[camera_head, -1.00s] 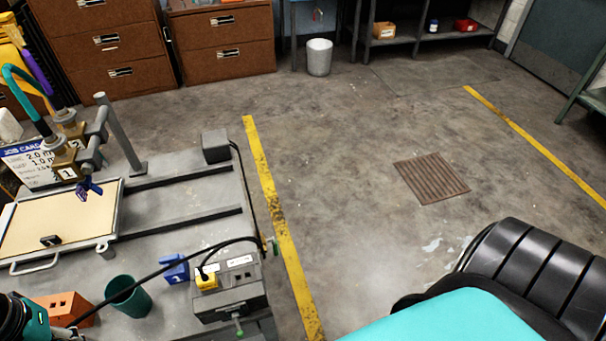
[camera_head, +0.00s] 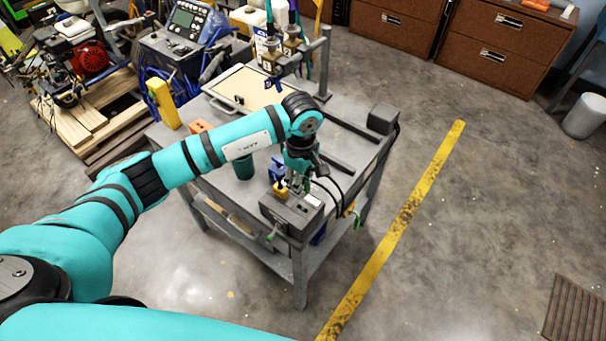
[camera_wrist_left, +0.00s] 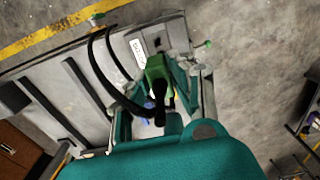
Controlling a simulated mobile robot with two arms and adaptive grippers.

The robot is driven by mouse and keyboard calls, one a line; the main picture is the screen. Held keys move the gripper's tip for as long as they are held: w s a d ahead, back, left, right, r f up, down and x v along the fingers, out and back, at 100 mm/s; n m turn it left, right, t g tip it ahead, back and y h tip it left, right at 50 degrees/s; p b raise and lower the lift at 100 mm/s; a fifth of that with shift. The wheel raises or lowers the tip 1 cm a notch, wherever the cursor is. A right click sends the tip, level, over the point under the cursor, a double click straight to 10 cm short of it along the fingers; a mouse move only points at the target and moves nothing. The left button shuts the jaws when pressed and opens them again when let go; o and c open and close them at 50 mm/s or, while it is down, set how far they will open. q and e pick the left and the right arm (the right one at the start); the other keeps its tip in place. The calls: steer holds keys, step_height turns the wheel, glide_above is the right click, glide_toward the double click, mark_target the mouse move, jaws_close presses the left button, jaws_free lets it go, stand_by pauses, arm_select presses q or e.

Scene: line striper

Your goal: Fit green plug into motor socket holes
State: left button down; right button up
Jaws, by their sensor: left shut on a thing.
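The green plug (camera_wrist_left: 157,72) is between the fingers of my left gripper (camera_wrist_left: 165,85) in the left wrist view, with a black cable running from it. My left gripper (camera_head: 296,185) is shut on it in the head view, directly above the grey motor socket box (camera_head: 284,214) at the table's near right corner. The box also shows in the wrist view (camera_wrist_left: 176,32), with a white label and a dark hole beyond the plug. The plug overlaps the box's near part; I cannot tell whether it touches or enters the holes. My right gripper is not in view.
Black cables loop at the right.

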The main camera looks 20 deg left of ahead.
arm_select(q)
steer(key=shift+f, duration=0.25)
steer(key=shift+f+b, duration=0.2)
steer(key=shift+b, duration=0.1)
steer(key=shift+d+f+b, duration=0.15)
steer(key=shift+f+b, duration=0.65)
steer(key=shift+f, duration=0.7)
steer(key=shift+f+b, duration=0.45)
steer(key=shift+f, duration=0.45)
steer(key=shift+f+b, duration=0.85)
steer(key=shift+b, duration=0.35)
